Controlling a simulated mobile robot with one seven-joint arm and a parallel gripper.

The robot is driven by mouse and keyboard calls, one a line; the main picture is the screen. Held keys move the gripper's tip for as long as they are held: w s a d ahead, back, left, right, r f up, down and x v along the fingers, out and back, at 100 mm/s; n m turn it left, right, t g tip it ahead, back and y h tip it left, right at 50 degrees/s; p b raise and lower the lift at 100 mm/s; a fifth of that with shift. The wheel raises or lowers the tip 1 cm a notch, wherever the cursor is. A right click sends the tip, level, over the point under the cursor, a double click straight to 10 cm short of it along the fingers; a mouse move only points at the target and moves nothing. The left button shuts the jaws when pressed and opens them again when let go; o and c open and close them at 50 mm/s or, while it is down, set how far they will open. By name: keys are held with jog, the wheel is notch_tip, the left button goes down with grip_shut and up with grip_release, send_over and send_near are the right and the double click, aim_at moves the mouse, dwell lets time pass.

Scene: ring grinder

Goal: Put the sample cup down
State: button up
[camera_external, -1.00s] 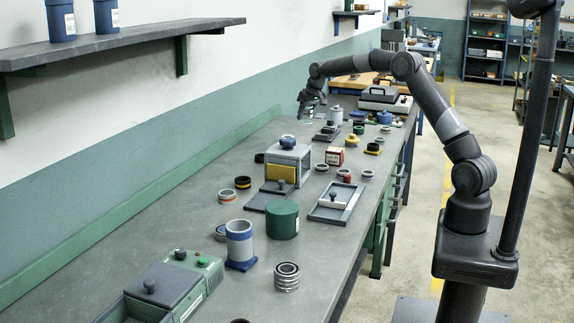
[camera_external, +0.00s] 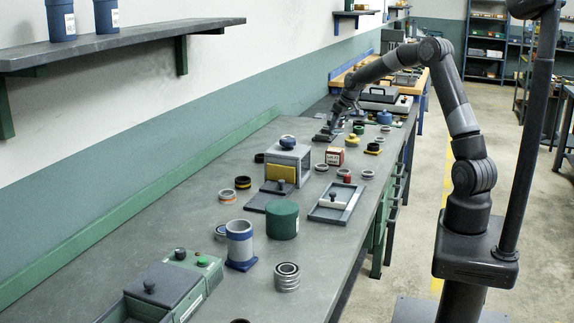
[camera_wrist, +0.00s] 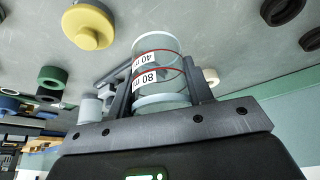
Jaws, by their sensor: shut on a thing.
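The sample cup (camera_wrist: 160,62) is clear, with red lines and white labels reading 40 and 80. In the wrist view it stands between the two fingers of my gripper (camera_wrist: 158,92), which is shut on it. In the external view my gripper (camera_external: 326,133) is low over the far part of the workbench (camera_external: 315,245). The cup is too small to make out there. I cannot tell whether its base touches the bench.
A yellow knobbed piece (camera_wrist: 90,26) lies near the cup; it also shows in the external view (camera_external: 352,139). A green ring (camera_wrist: 52,77) and a pale grey cylinder (camera_wrist: 90,108) are at left. Dark rings (camera_wrist: 281,10) lie at upper right. Bare bench surrounds the cup's far end.

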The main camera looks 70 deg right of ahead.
jog(key=w+f, duration=0.1)
jog(key=w+a+f, duration=0.1)
jog(key=w, duration=0.1)
jog(key=w+a+f, duration=0.1)
jog(key=shift+w+a, duration=0.2)
jog(key=shift+a, duration=0.05)
jog(key=shift+f, duration=2.05)
jog(key=o, duration=0.9)
jog(key=shift+f, duration=0.1)
jog(key=shift+o, duration=0.2)
